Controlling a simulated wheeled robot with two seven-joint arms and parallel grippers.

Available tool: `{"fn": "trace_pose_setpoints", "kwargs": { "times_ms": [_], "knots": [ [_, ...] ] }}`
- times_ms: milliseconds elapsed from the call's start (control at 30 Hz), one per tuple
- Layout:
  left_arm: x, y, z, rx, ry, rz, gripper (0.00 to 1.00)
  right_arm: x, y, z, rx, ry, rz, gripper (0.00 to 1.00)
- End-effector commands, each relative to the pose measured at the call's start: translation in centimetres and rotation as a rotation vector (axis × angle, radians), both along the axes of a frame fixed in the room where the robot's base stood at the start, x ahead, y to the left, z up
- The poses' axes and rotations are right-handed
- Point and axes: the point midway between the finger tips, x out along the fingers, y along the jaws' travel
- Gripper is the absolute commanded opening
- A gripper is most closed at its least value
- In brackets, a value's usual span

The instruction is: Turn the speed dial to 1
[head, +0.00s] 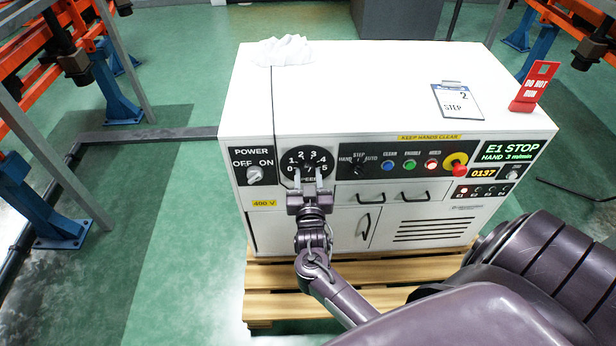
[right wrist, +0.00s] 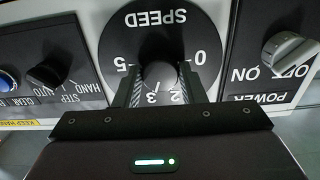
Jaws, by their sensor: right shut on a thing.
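The speed dial (head: 308,160) is a black round plate with white numbers 0 to 5 on the white cabinet's front. My right gripper (head: 308,180) reaches it from below and covers the knob in the head view. In the right wrist view the dial (right wrist: 150,25) appears upside down, and its dark knob (right wrist: 160,74) sits between the two fingers of the right gripper (right wrist: 160,88), which is shut on it. The knob's pointer cannot be made out. The green display (head: 510,151) reads "E1 STOP, HAND 3 m/min". My left gripper is not in view.
The power switch (head: 254,174) is left of the dial. The mode selector (head: 358,167), coloured buttons (head: 410,164) and red stop knob (head: 458,170) are to its right.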

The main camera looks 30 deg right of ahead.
Motion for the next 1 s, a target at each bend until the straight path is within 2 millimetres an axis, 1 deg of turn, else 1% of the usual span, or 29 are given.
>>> {"fn": "trace_pose_setpoints", "kwargs": {
  "times_ms": [167,267,433,700,1000],
  "knots": [
    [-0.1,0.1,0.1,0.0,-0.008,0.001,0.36,0.0,0.0,0.1,-0.019,0.013,0.0,0.14],
    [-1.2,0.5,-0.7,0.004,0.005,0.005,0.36,0.0,0.0,0.1,-0.049,0.033,0.0,0.14],
    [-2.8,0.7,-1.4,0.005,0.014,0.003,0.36,0.0,0.0,0.3,-0.136,0.086,0.001,0.14],
    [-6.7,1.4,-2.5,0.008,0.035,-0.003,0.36,0.0,0.0,0.3,-0.344,0.213,0.002,0.14],
    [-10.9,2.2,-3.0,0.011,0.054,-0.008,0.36,-0.1,0.0,0.3,-0.588,0.362,0.002,0.14]
  ]
}}
